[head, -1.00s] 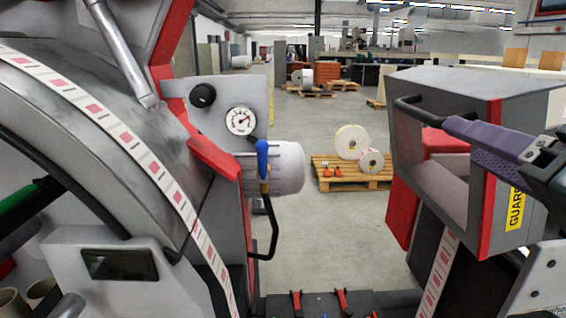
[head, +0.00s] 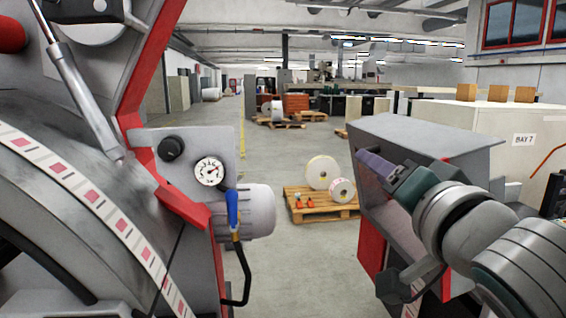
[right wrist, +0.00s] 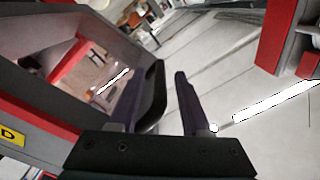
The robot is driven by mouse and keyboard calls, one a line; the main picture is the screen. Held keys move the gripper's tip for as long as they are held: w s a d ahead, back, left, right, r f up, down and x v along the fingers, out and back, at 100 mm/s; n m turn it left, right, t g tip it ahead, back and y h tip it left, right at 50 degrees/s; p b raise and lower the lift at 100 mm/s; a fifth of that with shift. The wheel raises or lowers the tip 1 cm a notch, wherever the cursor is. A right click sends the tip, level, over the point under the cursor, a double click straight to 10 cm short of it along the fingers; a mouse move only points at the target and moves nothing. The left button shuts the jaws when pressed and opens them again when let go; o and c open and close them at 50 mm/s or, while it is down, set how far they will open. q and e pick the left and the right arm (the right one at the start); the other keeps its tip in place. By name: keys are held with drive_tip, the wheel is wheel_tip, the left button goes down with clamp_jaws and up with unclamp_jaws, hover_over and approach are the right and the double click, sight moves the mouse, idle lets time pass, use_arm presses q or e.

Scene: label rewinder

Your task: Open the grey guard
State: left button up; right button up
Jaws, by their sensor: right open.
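The grey guard (head: 425,138) is a box-like cover with red edges at the right of the head view. It also fills the left of the right wrist view (right wrist: 100,32), with part of its yellow label. My right gripper (head: 368,163) is at the guard's near face, its arm reaching in from the right. In the right wrist view its two purple fingers (right wrist: 160,82) are apart, and the guard's black handle (right wrist: 153,92) shows between them. I cannot tell whether they touch it. In the head view the fingers and wrist hide most of the handle. My left gripper is out of view.
The grey machine body with a pressure gauge (head: 208,171), blue-handled valve (head: 232,208) and label strip (head: 90,196) stands on the left. A pallet (head: 318,207) with rolls lies on the floor behind. Open floor shows between machine and guard.

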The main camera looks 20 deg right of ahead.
clamp_jaws()
drive_tip(key=shift+a+r, duration=0.1)
